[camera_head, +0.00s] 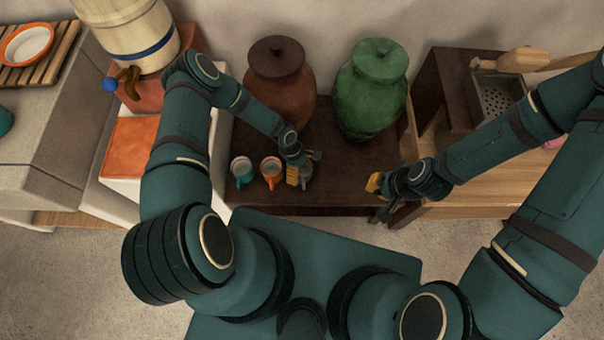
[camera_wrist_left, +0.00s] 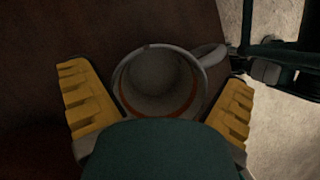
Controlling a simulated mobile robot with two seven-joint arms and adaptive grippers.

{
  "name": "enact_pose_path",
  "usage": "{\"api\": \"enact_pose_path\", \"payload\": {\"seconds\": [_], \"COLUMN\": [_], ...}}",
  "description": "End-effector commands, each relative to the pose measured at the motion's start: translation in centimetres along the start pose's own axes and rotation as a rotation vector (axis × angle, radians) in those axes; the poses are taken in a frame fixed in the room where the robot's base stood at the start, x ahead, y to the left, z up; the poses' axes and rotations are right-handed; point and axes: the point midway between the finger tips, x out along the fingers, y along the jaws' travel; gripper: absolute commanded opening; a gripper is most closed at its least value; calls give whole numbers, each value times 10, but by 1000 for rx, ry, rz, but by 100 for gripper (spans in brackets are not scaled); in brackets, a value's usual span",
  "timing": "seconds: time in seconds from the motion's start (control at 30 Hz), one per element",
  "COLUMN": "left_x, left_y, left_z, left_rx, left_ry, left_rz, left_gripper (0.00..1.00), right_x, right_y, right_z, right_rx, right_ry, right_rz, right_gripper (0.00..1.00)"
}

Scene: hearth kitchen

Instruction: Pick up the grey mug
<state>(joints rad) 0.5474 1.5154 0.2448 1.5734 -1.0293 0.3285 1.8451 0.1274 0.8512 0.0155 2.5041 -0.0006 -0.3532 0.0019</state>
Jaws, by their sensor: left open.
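The grey mug (camera_wrist_left: 165,72) stands upright and empty-looking on the dark brown table, with its handle (camera_wrist_left: 208,54) toward the upper right in the left wrist view. A reddish-brown band shows low inside it. My left gripper (camera_wrist_left: 158,108) is open, with one yellow-padded finger on each side of the mug; I cannot tell whether either touches it. In the head view my left gripper (camera_head: 299,175) hides most of the mug. My right gripper (camera_head: 378,197) is in the air near the table's right front; its jaw state is unclear.
A teal mug (camera_head: 242,171) and an orange mug (camera_head: 271,172) stand left of my left gripper. A brown lidded jar (camera_head: 281,80) and a green lidded jar (camera_head: 372,90) stand behind. The tabletop (camera_head: 345,180) between the grippers is clear.

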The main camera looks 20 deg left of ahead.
Motion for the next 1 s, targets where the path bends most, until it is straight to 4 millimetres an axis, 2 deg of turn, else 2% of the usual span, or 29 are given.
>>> {"api": "enact_pose_path", "payload": {"seconds": [0.2,0.27,0.3,0.37,0.4,0.5,0.83,1.0], "left_x": [0,0,0,0,0,0,0,-14], "left_y": [0,0,0,0,0,0,-1,0], "left_z": [0,0,0,0,0,0,0,6], "left_rx": [0,0,0,0,0,0,-1,2], "left_ry": [0,0,0,0,0,0,0,1], "left_rz": [1,1,0,0,0,0,-2,-1], "left_gripper": [100,82,68,47,43,39,38,37], "right_x": [0,0,0,0,0,0,0,-5], "right_y": [0,0,0,0,0,0,0,-2], "right_z": [0,0,0,0,0,0,0,0], "right_rx": [0,0,0,0,0,0,0,0], "right_ry": [1,1,1,1,1,1,0,-1], "right_rz": [0,0,0,0,0,0,0,0], "right_gripper": [0,0,0,0,0,0,0,0]}}
